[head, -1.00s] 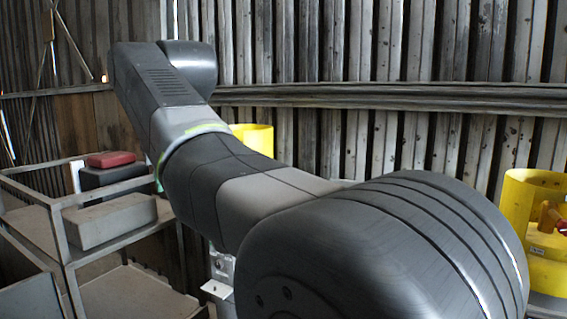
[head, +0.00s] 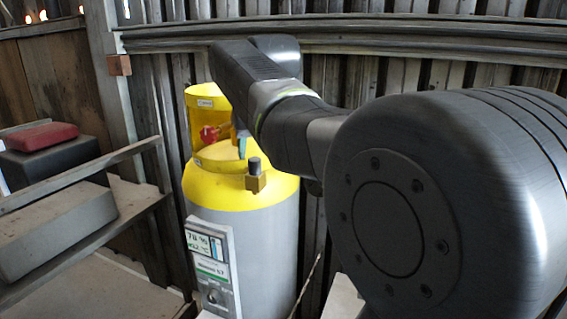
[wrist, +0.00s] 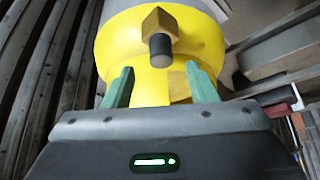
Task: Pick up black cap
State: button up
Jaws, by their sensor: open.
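The black cap (head: 254,164) is a small dark cylinder on a brass hex fitting (head: 256,182) at the shoulder of a grey tank with a yellow top (head: 240,190). In the wrist view the cap (wrist: 160,48) sits in front of the brass fitting (wrist: 159,24), near the picture's centre line. My gripper (wrist: 158,68) is open, with its two green fingers apart. The cap appears between and just beyond the fingertips, with no visible contact. In the head view one green fingertip (head: 241,140) shows near the cap; my arm hides the rest.
The tank has a yellow collar (head: 207,102) with a red valve handle (head: 210,133) inside, and a display panel (head: 208,262) on its front. A metal shelf (head: 90,230) at left holds a grey block (head: 55,225) and a red-topped dark case (head: 42,137). A corrugated wall stands behind.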

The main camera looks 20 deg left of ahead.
aim_at(255, 158)
jog(key=p+x, duration=0.1)
jog(key=x, duration=0.3)
jog(key=shift+w+a+f, duration=0.1)
jog(key=shift+a+f, duration=0.1)
jog(key=shift+f, duration=0.1)
jog(key=c, duration=1)
jog(key=shift+r, duration=0.1)
notch_tip(255, 158, up, 10)
jog(key=shift+f, duration=0.1)
